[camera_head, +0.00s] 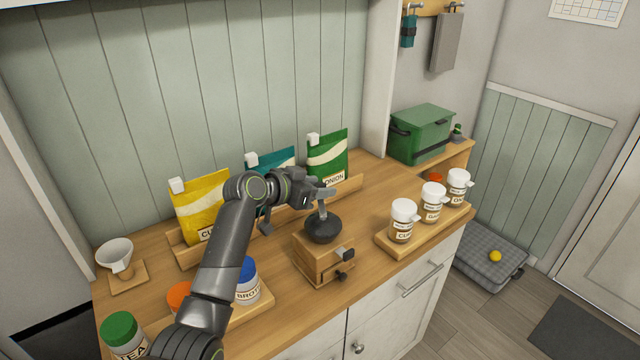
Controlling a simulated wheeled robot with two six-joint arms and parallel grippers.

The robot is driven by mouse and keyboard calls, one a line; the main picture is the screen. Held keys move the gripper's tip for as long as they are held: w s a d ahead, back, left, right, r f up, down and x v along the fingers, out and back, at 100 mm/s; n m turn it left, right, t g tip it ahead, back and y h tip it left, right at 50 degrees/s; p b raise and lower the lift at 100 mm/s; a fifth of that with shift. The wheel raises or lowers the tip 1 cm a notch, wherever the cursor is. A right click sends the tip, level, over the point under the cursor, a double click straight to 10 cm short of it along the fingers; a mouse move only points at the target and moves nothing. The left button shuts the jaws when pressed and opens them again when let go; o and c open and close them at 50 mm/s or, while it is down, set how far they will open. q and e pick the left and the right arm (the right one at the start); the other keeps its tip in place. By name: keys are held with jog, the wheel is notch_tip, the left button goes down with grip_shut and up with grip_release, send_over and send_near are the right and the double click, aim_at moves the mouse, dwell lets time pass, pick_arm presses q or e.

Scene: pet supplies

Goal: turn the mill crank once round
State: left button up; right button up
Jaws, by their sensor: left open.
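The mill (318,257) is a small wooden box with a dark round bowl (323,230) on top, standing on the wooden counter. A dark block and a dark knob show on its right front side. My left gripper (321,196) is open right over the bowl, reaching in from the left. A grey upright piece shows between the gripper and the bowl; I cannot tell whether it is the crank or a finger. The crank is mostly hidden by the gripper, and its contact with the fingers cannot be made out. My right gripper is not in view.
Yellow (201,207), teal (283,157) and green (328,157) bags stand in a rack behind. Several white-lidded jars (403,221) sit on a tray at the right. Lidded jars (246,281) stand front left, beside my arm. A funnel (116,256) stands far left.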

pick_arm(q)
jog(key=shift+w+d+f, duration=0.2)
jog(key=shift+w+d, duration=0.1)
jog(key=shift+d, duration=0.1)
jog(key=shift+c, duration=0.2)
grip_shut()
